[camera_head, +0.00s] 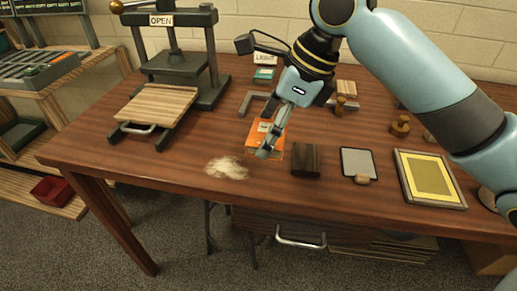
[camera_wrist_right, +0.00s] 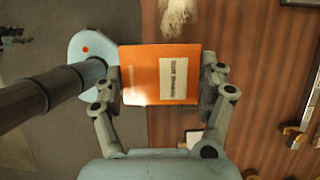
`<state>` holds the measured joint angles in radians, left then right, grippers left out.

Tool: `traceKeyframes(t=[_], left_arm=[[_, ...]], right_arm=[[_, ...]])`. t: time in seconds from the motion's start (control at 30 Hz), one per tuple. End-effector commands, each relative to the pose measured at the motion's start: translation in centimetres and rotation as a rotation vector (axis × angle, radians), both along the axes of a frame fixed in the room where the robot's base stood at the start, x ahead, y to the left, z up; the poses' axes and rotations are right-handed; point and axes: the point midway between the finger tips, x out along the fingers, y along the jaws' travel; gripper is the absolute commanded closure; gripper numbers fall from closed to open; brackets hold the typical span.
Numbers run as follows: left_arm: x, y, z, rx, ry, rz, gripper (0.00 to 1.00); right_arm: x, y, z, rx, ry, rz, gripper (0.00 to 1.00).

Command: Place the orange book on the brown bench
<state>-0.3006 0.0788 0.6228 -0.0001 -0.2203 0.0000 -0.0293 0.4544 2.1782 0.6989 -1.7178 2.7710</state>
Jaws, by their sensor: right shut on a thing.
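The orange book (camera_head: 255,139), with a pale label, shows beneath my right gripper (camera_head: 268,150) in the head view, near the front of the brown bench (camera_head: 110,148). In the right wrist view, the orange book (camera_wrist_right: 142,75) lies between the two fingers of my right gripper (camera_wrist_right: 165,85), which is shut on it. The fingers hide part of the book in the head view. I cannot tell whether the book touches the bench top. My left gripper is not in view.
Pale powder (camera_head: 226,168) lies left of the book, and a dark block (camera_head: 306,160) right of it. A press with a wooden board (camera_head: 158,103) stands at the back left. A grey pad (camera_head: 357,163) and a yellow framed screen (camera_head: 430,178) lie to the right.

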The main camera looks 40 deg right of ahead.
Motion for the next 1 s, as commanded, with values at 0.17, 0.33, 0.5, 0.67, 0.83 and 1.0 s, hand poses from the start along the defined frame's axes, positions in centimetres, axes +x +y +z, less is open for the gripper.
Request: traceKeyframes(t=[0.17, 0.33, 0.5, 0.67, 0.83, 1.0], left_arm=[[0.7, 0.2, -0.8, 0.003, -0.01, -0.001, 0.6], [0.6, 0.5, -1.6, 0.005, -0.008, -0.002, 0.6], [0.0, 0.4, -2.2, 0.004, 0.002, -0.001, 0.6], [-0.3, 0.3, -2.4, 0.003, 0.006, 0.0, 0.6], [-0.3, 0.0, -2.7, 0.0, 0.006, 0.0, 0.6], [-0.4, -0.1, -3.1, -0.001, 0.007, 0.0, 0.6]], right_arm=[[2.4, -0.8, -1.8, 0.001, 0.002, -0.002, 0.59], [6.4, -2.2, -4.3, 0.002, 0.003, -0.003, 0.59], [9.7, -3.4, -6.3, 0.002, 0.002, -0.001, 0.59], [10.9, -3.9, -7.1, 0.0, 0.002, -0.001, 0.59], [11.0, -3.9, -8.7, 0.0, 0.004, 0.0, 0.59], [11.0, -3.9, -11.1, 0.0, 0.003, 0.001, 0.59]])
